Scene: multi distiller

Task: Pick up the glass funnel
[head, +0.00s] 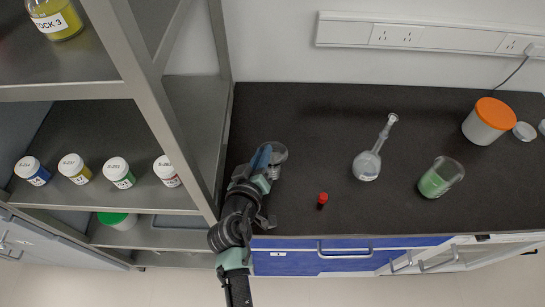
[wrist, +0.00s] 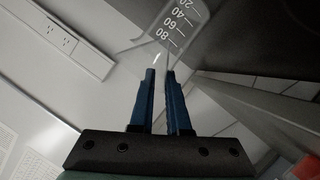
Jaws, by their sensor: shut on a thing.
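The clear glass funnel (head: 279,151) is above the left part of the dark bench in the head view, right at my gripper (head: 263,156). In the wrist view the funnel (wrist: 176,22) shows a transparent wall with printed volume marks, narrowing toward the fingers. The blue fingers of my gripper (wrist: 160,75) are close together with a thin part of the glass between them. My gripper is shut on the funnel. The glass is see-through and partly hidden by the fingers, so I cannot tell whether it touches the bench.
A grey shelf frame (head: 168,105) with several capped bottles is close on the left. The bench behind the flask is clear.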

